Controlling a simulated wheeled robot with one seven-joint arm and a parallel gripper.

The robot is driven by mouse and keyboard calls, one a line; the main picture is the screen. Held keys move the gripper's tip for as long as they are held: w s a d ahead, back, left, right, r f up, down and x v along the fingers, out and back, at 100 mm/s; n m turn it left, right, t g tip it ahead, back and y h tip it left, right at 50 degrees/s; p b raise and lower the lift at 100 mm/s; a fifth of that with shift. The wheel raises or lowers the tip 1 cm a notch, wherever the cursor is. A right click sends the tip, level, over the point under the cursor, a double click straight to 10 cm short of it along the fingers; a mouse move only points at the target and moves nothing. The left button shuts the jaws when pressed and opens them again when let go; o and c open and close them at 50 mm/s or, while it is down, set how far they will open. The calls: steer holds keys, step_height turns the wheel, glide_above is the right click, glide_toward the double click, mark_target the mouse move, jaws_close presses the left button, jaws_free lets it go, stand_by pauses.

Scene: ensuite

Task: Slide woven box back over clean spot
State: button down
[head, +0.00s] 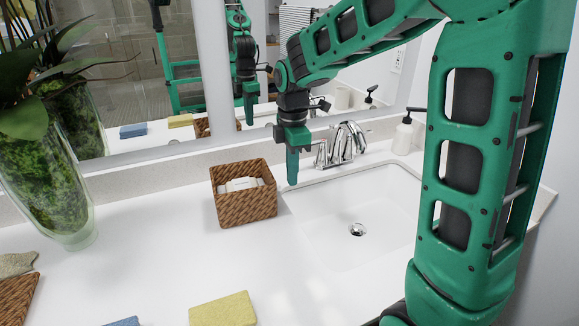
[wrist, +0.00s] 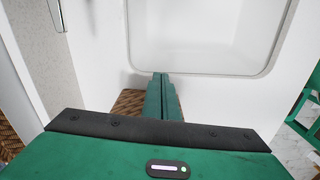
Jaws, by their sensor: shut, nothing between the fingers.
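The woven box (head: 246,207) is brown and open-topped, with white folded contents. It stands upright on the white counter, left of the sink and near the backsplash. My gripper (head: 292,178) points down just right of the box, by the sink's back left corner. Its fingers are together and hold nothing. In the wrist view, the closed fingers (wrist: 160,97) stand beside a strip of brown weave (wrist: 128,103), close to it; whether they touch cannot be told. No spot stands out on the counter; any area under the box is hidden.
A sink (head: 350,225) with a chrome faucet (head: 343,143) lies right of the box. A soap dispenser (head: 403,133) stands behind. A glass vase (head: 50,190) with a plant is at left. A yellow sponge (head: 222,310) and a blue item (head: 124,322) lie in front.

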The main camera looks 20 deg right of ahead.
steer(key=a+f, duration=0.2)
steer(key=f, duration=0.1)
steer(key=a+f, duration=0.1)
steer(key=f, duration=0.1)
steer(key=shift+w+f, duration=0.15)
steer(key=shift+a, duration=0.45)
steer(key=a, duration=0.6)
steer(key=w+a, duration=0.1)
steer(key=a, duration=0.6)
steer(key=w+a, duration=0.1)
steer(key=a, duration=0.5)
steer(key=shift+w+a, duration=0.15)
